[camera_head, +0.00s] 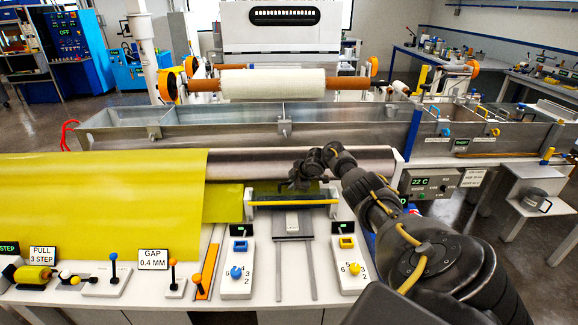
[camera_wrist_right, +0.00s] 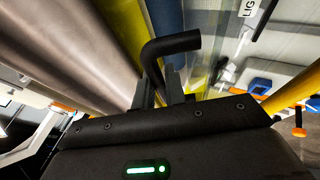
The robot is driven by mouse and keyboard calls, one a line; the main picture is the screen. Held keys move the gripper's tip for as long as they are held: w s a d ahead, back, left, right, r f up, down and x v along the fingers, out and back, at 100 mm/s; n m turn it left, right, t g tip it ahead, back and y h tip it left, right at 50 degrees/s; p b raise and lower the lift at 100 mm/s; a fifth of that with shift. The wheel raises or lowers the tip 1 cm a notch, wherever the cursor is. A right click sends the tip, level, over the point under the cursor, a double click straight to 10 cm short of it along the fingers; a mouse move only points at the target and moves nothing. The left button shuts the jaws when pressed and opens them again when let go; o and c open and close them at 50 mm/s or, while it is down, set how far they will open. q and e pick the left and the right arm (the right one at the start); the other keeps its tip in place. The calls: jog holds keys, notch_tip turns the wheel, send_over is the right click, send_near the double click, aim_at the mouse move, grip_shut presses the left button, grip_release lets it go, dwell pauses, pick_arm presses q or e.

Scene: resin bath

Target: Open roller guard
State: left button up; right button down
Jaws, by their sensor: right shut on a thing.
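My right gripper (camera_head: 308,178) reaches in from the right over the steel roller (camera_head: 370,160). In the right wrist view its fingers (camera_wrist_right: 163,92) are shut on a black bent handle (camera_wrist_right: 172,45). A clear panel (camera_wrist_right: 222,40), which looks like the roller guard, stands just beyond the handle. In the head view a dark green-tinted panel with a yellow bar (camera_head: 292,202) along its front sits just below the gripper. The handle is hidden by the gripper there. My left gripper is not in view.
A yellow sheet (camera_head: 100,205) covers the left of the bench and part of the roller. Control boxes with blue (camera_head: 237,270) and yellow (camera_head: 352,268) knobs stand in front. A steel trough (camera_head: 330,125) lies behind, and a white roll (camera_head: 272,84) is above it.

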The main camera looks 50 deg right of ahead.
jog(key=shift+d, duration=0.1)
dwell(0.3)
jog(key=c, duration=1.5)
grip_release()
jog(key=shift+w, duration=0.1)
jog(key=shift+o, duration=0.2)
jog(key=shift+s+r, duration=0.35)
jog(key=shift+r, duration=0.05)
jog(key=v, duration=0.9)
jog(key=shift+s+r, duration=0.25)
